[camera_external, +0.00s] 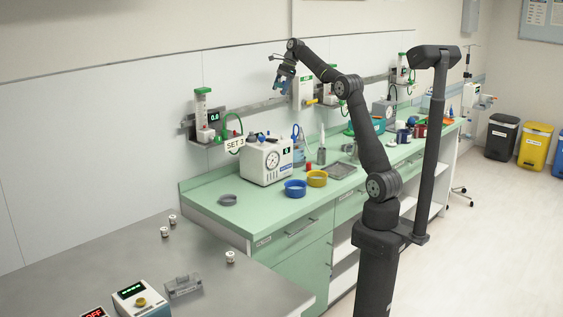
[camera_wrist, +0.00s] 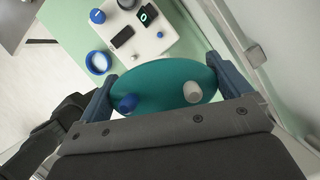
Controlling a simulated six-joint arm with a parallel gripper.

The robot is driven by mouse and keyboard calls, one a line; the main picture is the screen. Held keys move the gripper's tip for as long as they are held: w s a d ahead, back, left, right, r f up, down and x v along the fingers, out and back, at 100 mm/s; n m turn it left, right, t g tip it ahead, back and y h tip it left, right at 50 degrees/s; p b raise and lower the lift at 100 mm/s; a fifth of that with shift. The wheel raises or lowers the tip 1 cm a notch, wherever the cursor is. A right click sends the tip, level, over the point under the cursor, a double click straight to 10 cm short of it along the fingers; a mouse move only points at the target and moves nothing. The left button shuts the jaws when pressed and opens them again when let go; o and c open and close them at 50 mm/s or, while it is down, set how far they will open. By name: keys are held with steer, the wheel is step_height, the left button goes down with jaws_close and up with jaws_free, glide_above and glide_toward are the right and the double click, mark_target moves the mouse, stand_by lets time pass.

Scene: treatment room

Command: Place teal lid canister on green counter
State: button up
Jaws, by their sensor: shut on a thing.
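The teal lid (camera_wrist: 160,78) of the canister fills the middle of the wrist view, with a blue knob and a white knob on top. My gripper (camera_wrist: 163,88) is shut on it, one finger at each side. The canister's body is hidden below the lid. In the external view my gripper (camera_external: 283,78) is raised high above the green counter (camera_external: 255,212), near the wall; the canister is too small there to tell apart.
A white device (camera_external: 267,160) stands on the counter, with a blue ring-shaped bowl (camera_external: 295,188), a yellow one (camera_external: 317,178) and a grey one (camera_external: 228,200) around it. A wall rail (camera_external: 235,118) carries green-topped units. The counter's front left is mostly bare.

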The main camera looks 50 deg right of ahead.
steer(key=s+d+f, duration=0.2)
steer(key=d, duration=0.6)
steer(key=s+d+f+n, duration=0.1)
steer(key=s+d, duration=0.2)
steer(key=d, duration=0.6)
steer(key=s+d+f, duration=0.2)
steer(key=d, duration=0.6)
steer(key=d+f+n+g, duration=0.1)
steer(key=d+f, duration=0.3)
steer(key=f, duration=0.9)
steer(key=s+d+f+n+g, duration=0.1)
steer(key=d+f+n, duration=0.2)
steer(key=f, duration=0.9)
steer(key=shift+d+f, duration=0.4)
steer(key=shift+d, duration=0.3)
steer(key=o, duration=0.7)
steer(key=shift+f, duration=0.1)
